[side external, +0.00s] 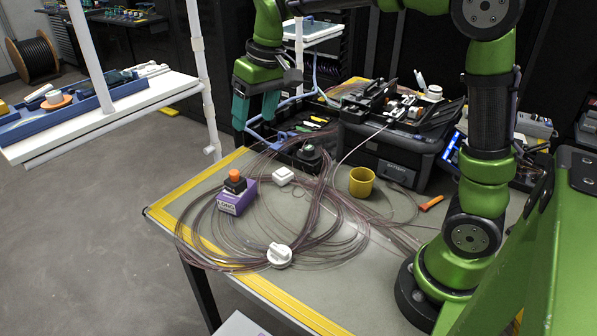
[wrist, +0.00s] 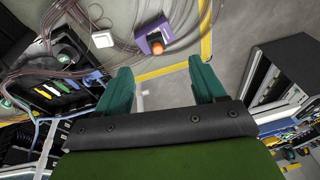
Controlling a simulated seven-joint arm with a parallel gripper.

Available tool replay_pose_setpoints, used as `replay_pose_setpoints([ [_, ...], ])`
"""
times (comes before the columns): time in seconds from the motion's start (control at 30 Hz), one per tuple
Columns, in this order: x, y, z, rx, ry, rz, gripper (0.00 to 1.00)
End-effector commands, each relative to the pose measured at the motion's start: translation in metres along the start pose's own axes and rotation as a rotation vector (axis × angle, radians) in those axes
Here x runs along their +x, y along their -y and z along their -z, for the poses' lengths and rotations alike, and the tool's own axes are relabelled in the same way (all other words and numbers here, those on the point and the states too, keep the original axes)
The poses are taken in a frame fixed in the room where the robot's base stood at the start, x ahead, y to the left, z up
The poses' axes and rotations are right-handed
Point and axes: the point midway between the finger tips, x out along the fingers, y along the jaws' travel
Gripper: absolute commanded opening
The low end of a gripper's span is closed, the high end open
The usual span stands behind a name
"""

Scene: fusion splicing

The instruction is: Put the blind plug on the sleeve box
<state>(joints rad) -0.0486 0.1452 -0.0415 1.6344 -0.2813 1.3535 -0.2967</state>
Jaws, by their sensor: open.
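The purple sleeve box (side external: 236,199) with a white label lies on the table near its left edge. A black piece with an orange top, which looks like the blind plug (side external: 235,181), stands upright on top of the box. In the wrist view the sleeve box (wrist: 145,43) shows at the top, with the orange plug top (wrist: 157,47) over it. My gripper (side external: 256,115) is open and empty, in the air above and behind the box, apart from it. In the wrist view my gripper (wrist: 160,68) shows its two teal fingers wide apart with nothing between them.
Loops of thin cable (side external: 325,225) spread around the box. A white round knob-like piece (side external: 279,256), a small white box (side external: 283,176) and a yellow cup (side external: 361,182) stand nearby. A black case (side external: 395,165) and tool tray (side external: 300,140) are behind.

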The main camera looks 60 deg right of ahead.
Motion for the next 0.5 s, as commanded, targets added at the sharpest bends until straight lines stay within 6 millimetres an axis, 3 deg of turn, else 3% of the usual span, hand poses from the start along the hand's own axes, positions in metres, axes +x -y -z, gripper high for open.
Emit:
replay_pose_setpoints([
  [0.03,-0.016,0.0,-0.021,0.02,-0.043,0.02,0.69],
  [0.2,-0.041,-0.002,-0.085,0.096,-0.175,0.083,0.69],
  [0.4,-0.04,-0.005,-0.152,0.178,-0.308,0.145,0.69],
  [0.5,-0.034,-0.007,-0.172,0.209,-0.349,0.166,0.69],
])
